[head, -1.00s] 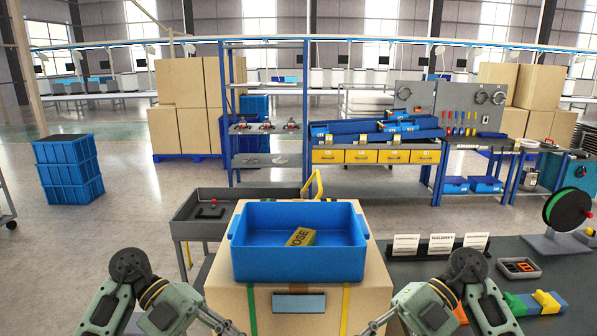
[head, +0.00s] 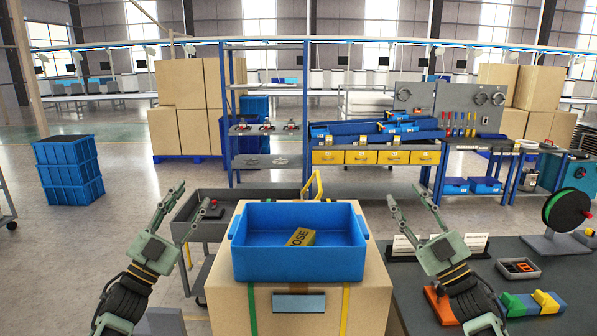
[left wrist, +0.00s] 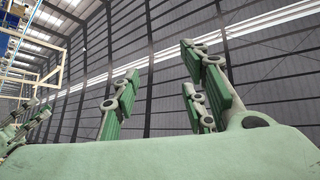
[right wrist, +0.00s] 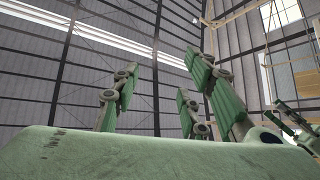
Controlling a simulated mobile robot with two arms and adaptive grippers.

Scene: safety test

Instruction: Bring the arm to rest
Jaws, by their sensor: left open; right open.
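My left gripper (head: 174,213) is raised at the left of the blue bin in the head view, fingers up, open and empty. My right gripper (head: 412,212) is raised at the right of the bin, fingers up, open and empty. In the left wrist view, the left fingers (left wrist: 160,95) stand apart with only wall and roof behind them. In the right wrist view, the right fingers (right wrist: 165,95) are also apart with nothing between them. Both grippers appear clear of the bin.
A grey cart (head: 235,196) is behind left. A dark table (head: 540,270) at right bears white cards, a small tray, colored blocks and a green reel (head: 567,208).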

